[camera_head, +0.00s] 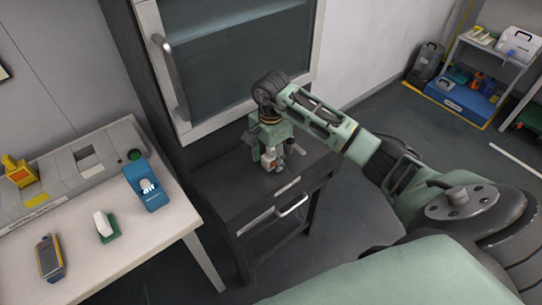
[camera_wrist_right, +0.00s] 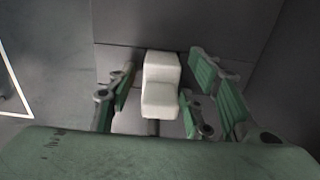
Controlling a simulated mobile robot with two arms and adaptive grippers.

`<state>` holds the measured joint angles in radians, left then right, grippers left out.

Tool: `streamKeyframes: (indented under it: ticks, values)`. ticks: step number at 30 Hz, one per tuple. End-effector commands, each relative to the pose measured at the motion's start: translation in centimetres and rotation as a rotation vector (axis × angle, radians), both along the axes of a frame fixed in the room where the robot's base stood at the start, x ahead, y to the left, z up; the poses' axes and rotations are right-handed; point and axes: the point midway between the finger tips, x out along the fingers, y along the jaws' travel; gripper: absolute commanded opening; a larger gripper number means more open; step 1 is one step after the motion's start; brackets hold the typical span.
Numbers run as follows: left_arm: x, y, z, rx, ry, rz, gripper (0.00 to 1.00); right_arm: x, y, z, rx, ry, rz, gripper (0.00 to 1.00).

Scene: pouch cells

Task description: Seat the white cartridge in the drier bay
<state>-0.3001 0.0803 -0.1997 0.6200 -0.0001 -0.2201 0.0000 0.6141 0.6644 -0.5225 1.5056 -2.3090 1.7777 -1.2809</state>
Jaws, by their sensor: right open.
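A white stepped block, which looks like the white cartridge (camera_wrist_right: 161,84), is between the spread green fingers of my right gripper (camera_wrist_right: 163,98) in the wrist view. Gaps show on both sides of it. In the head view my right gripper (camera_head: 275,157) points down, low over the top of the dark cabinet, with a small white part (camera_head: 267,162) at its fingers. The grey console (camera_head: 122,136) on the left table has a square opening (camera_head: 86,157), which may be the drier bay; its label is unreadable. My left gripper is not in view.
On the white table (camera_head: 150,240) are a blue device (camera_head: 146,188), a white piece on a green base (camera_head: 104,226) and a yellow-grey handheld (camera_head: 49,257). A yellow part (camera_head: 18,172) sits on the console. A glass-fronted cabinet (camera_head: 235,60) stands behind the dark cabinet (camera_head: 225,190).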

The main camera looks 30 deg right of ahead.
Motion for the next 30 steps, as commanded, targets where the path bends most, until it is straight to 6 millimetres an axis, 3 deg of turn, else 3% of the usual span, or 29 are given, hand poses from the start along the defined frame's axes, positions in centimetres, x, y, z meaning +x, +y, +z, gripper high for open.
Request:
streamKeyframes:
  ticks: [5, 12, 21, 30]
  values:
    - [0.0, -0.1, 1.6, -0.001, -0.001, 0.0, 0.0, 0.0, 0.1, 1.7, 0.002, -0.001, 0.001, 0.47]
    - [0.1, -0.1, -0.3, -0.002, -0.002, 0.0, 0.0, 0.2, -0.1, 6.5, -0.004, -0.006, 0.001, 0.47]
    - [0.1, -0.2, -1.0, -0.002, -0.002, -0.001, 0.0, 0.1, 0.0, 12.0, -0.002, -0.003, 0.0, 0.47]
    - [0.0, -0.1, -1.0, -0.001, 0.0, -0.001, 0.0, 0.0, 0.0, 13.2, 0.0, 0.001, 0.0, 0.47]
